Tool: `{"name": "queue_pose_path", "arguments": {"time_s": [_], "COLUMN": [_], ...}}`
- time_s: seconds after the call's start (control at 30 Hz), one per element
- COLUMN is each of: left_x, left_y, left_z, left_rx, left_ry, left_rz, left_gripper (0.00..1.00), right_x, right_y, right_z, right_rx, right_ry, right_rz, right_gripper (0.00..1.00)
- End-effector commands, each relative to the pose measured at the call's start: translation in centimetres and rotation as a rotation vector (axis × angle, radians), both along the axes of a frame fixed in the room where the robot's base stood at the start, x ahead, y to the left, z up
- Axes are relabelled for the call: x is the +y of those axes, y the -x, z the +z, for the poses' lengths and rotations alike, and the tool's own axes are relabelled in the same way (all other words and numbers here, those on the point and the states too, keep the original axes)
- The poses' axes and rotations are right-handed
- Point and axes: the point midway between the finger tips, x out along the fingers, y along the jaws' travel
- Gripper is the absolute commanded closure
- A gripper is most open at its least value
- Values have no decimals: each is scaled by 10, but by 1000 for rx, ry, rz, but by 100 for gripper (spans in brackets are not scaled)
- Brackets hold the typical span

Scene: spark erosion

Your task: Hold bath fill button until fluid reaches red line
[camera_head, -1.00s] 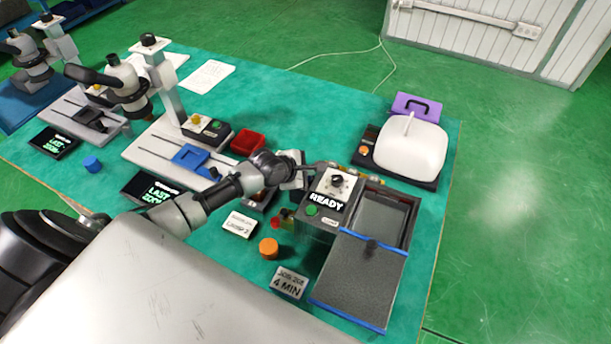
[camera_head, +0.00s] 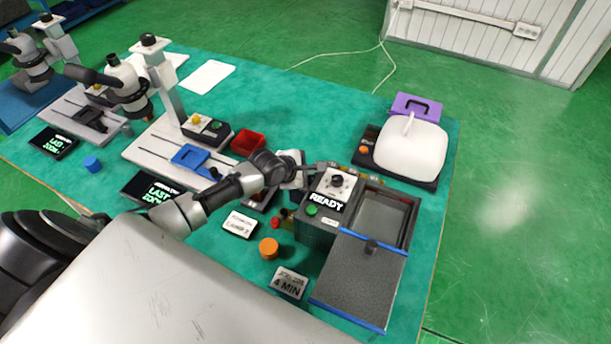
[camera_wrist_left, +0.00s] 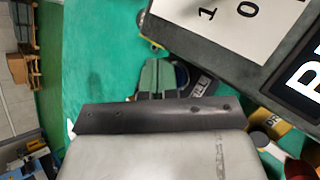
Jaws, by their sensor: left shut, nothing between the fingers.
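The dark control box (camera_head: 317,232) stands left of the open bath tank (camera_head: 410,230). The box has a dial, a white-lettered READY display (camera_head: 326,203) and a round green button (camera_head: 312,210). I cannot read which button is the bath fill. A grey surface (camera_head: 381,214) shows inside the tank; I cannot clearly make out the red line or the fluid level. My left gripper (camera_head: 318,166) is shut and empty, near the back left of the box's dial panel, apart from the green button. Its fingers (camera_wrist_left: 160,78) show in the left wrist view, with the dial panel above right. My right gripper is not in view.
An orange knob (camera_head: 268,248) and a 4 MIN card (camera_head: 289,283) lie in front of the box. A white rounded cover (camera_head: 409,150) stands behind the tank. A red bin (camera_head: 248,142) and microscope stands are on the left.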

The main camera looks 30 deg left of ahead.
Motion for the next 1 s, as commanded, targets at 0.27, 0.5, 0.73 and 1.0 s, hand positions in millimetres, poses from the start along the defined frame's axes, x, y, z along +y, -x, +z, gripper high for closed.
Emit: {"name": "queue_pose_path", "arguments": {"time_s": [0.27,0.5,0.73,1.0], "left_x": [-3,-3,-3,-5], "left_y": [10,10,10,9], "left_z": [-16,-16,-16,-3], "left_rx": [32,32,33,28], "left_ry": [-11,-11,-10,-3], "left_rz": [-10,-10,-10,-8], "left_gripper": [100,100,100,100], "right_x": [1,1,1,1], "right_y": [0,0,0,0], "right_z": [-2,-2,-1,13], "right_rx": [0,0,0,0], "right_ry": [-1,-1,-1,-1], "right_rz": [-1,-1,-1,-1], "right_gripper": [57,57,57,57]}}
